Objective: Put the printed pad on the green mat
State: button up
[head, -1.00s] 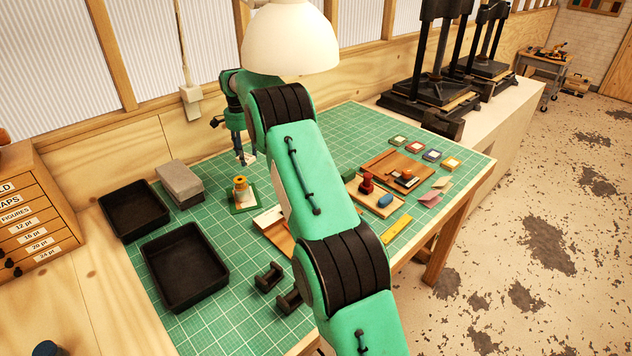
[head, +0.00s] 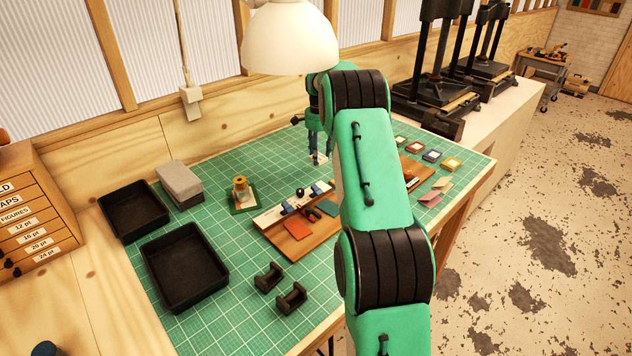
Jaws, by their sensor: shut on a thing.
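My gripper (head: 317,155) is above the far part of the table, pointing down. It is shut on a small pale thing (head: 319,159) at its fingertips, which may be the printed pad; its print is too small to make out. A green gridded mat (head: 237,290) covers most of the table top. My arm hides part of the table's right middle.
A wooden board with tools (head: 298,245) lies at the middle. Two black trays (head: 185,268) (head: 133,209) and a grey block (head: 179,180) are at the left. Black rests (head: 291,298) stand near the front. Small coloured pads (head: 432,155) lie at the right. A white lamp (head: 290,40) hangs above.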

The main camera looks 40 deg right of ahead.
aim_at(323, 172)
jog(key=shift+s+d+f, duration=0.1)
jog(key=shift+s+d, duration=0.65)
jog(key=shift+f+b, duration=0.7)
jog(key=shift+f, duration=1.85)
jog(key=shift+f, duration=0.1)
jog(key=o, duration=0.9)
jog(key=shift+r+p, duration=0.75)
jog(key=shift+r, duration=2.15)
